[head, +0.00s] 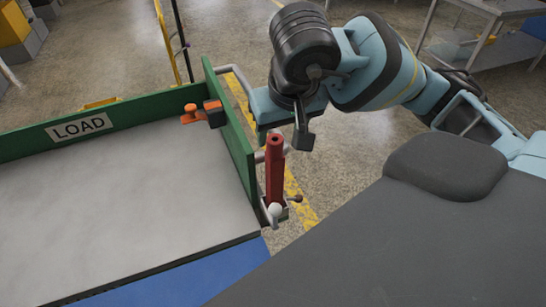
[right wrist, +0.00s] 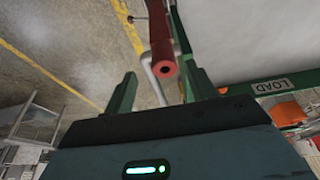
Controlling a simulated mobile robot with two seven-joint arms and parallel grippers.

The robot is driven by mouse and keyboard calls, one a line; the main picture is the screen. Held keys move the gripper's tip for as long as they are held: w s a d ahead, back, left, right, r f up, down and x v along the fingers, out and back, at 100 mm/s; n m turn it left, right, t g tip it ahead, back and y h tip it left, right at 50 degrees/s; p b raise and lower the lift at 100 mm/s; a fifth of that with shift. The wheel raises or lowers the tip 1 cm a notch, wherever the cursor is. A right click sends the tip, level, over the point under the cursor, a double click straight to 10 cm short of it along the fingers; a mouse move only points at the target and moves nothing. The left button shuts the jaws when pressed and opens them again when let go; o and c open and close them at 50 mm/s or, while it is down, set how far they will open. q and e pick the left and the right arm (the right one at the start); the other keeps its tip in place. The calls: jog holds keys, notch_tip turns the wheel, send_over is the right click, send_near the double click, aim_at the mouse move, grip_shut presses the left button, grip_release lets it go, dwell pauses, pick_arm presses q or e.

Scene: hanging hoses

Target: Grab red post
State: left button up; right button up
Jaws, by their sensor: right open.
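The red post (head: 275,178) is an upright tube with a hollow top, standing in a small metal bracket (head: 285,213) outside the green end wall of the load bed. My right gripper (head: 288,132) is just above and beside its top, with its jaws open. In the right wrist view the red post (right wrist: 160,35) shows between and beyond the two spread fingers (right wrist: 160,85), its open end facing the camera. I see no finger closed on it. My left gripper is not in view.
The load bed (head: 120,195) has green walls (head: 130,115) and a LOAD sign (head: 80,128). An orange and black clamp (head: 203,114) sits on the wall near the post. A grey pipe (head: 238,78) runs outside the end wall.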

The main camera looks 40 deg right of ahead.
aim_at(274, 147)
jog(key=shift+w+a+x, duration=0.1)
jog(key=shift+x, duration=1.5)
jog(key=shift+w+a+x, duration=0.1)
jog(key=shift+x, duration=1.55)
jog(key=shift+r, duration=0.1)
grip_shut()
